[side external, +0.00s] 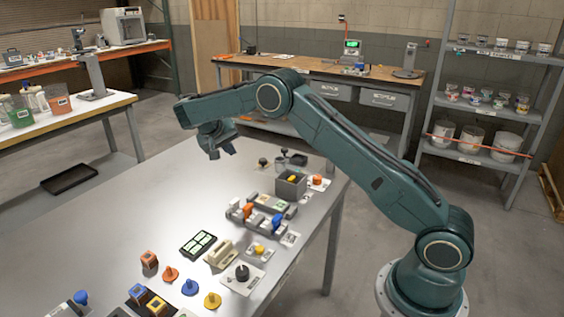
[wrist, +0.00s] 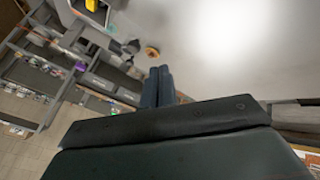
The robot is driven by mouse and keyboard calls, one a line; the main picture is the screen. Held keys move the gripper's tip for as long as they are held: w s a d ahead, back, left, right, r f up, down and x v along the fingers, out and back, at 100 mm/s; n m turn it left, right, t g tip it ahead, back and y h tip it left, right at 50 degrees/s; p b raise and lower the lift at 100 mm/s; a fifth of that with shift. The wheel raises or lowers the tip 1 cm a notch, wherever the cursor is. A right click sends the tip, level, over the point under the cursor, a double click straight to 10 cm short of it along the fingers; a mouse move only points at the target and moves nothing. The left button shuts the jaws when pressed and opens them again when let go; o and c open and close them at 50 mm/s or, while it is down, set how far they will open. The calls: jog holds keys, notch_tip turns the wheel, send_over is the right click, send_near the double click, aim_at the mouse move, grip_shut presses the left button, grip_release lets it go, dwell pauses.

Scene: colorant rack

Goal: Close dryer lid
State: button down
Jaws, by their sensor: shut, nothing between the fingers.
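My gripper (side external: 221,152) hangs above the back part of the metal table, to the left of the grey box and higher than it, touching nothing. In the wrist view its two fingers (wrist: 160,72) lie together with nothing between them. An open-topped grey box (side external: 289,189) holds a yellow piece (side external: 292,179); it may be the dryer, but I cannot tell for sure. The box also shows at the top edge of the wrist view (wrist: 97,17). No lid can be made out clearly; small dark parts (side external: 281,161) stand behind the box.
An orange round piece (side external: 315,181) sits right of the box. A grey holder with orange and blue parts (side external: 242,213), a green-celled tray (side external: 198,243) and several small knobs stand nearer the front. The metal table (side external: 150,205) is bare on its left.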

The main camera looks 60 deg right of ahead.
aim_at(265, 168)
jog(key=d+f, duration=0.2)
jog(key=d, duration=0.1)
jog(key=s+d+f, duration=0.1)
jog(key=d+f, duration=0.4)
jog(key=d, duration=0.1)
jog(key=shift+s+d+f, duration=0.15)
jog(key=shift+s+f, duration=0.2)
jog(key=shift+f, duration=0.05)
jog(key=shift+s, duration=0.15)
dwell(0.3)
jog(key=shift+s, duration=4.75)
jog(key=shift+w, duration=0.1)
